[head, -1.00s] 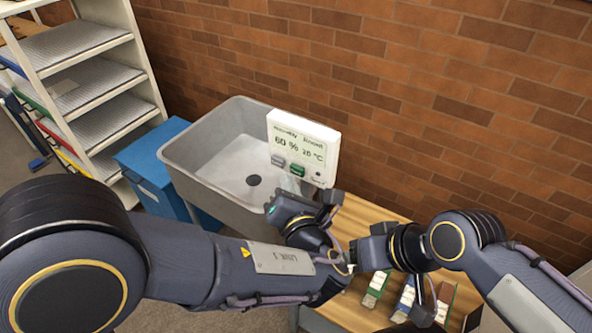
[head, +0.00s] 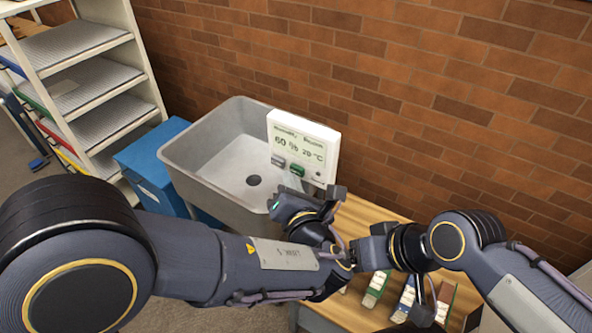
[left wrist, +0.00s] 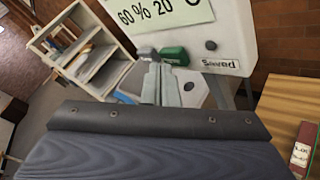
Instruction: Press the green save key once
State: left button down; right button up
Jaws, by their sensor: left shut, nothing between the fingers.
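The white wall device (head: 330,150) has a display reading about 60 % and 20 °C. Its green save key (head: 297,171) sits below the display, right of a grey key (head: 278,160). In the left wrist view the green key (left wrist: 174,55) is just beyond the fingertips, and a small label reads "Saved" (left wrist: 220,64). My left gripper (left wrist: 160,72) is shut and empty, its tips close under the keys; contact cannot be told. It also shows below the device in the head view (head: 298,190). My right gripper (head: 362,253) is low beside the left wrist; its fingers are not clear.
A grey sink (head: 190,165) stands left of the device, with a blue bin (head: 150,165) beside it and a shelf unit (head: 120,25) at far left. A wooden table (head: 365,215) below holds several small boxes. A brick wall is behind.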

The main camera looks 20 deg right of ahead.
pick_arm(q)
jog(key=shift+w+d, duration=0.3)
jog(key=shift+d, duration=0.1)
dwell(0.6)
jog(key=shift+a, duration=0.1)
jog(key=shift+s+a, duration=0.55)
jog(key=shift+a, duration=0.05)
jog(key=s+a, duration=0.1)
jog(key=a, duration=0.1)
jog(key=s+a, duration=0.2)
jog(key=shift+b, duration=0.4)
dwell(0.8)
